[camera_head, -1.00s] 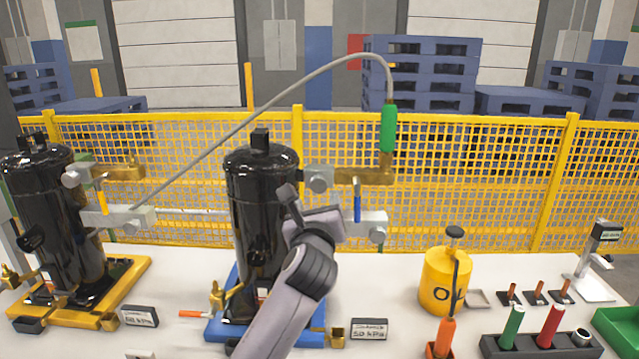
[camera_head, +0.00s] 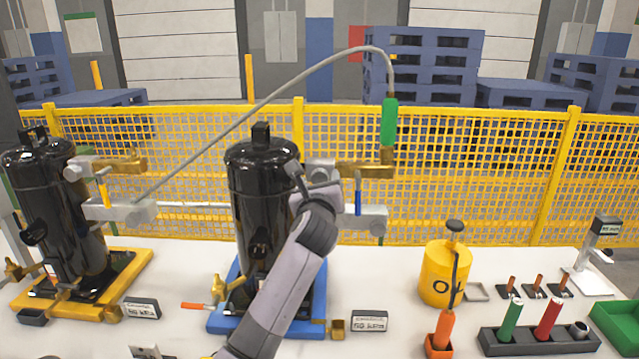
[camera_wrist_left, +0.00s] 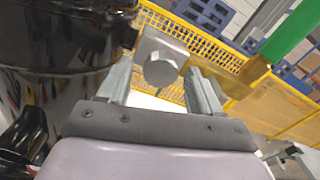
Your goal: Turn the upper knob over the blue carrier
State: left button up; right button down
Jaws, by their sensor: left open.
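The blue carrier (camera_head: 222,318) holds a black compressor (camera_head: 262,200) upright. The upper knob (camera_head: 323,166) is a grey block-like part at the compressor's upper right, partly hidden by my left gripper (camera_head: 308,180). In the left wrist view the upper knob (camera_wrist_left: 160,68) shows as a grey faceted end between the two open fingers of my left gripper (camera_wrist_left: 162,84), near their tips. I cannot tell whether the fingers touch it. A lower grey knob (camera_head: 377,220) with a blue lever (camera_head: 358,196) sits below right. My right gripper is not in view.
A brass fitting (camera_head: 365,170) with a green hose coupling (camera_head: 389,123) stands close right of the upper knob. A grey hose (camera_head: 290,84) arches left. A yellow carrier (camera_head: 125,285) with a second compressor stands left. A yellow oil can (camera_head: 440,278) stands right.

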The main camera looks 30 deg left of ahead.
pick_arm(q)
jog(key=c, duration=1.1)
jog(key=shift+o, duration=0.2)
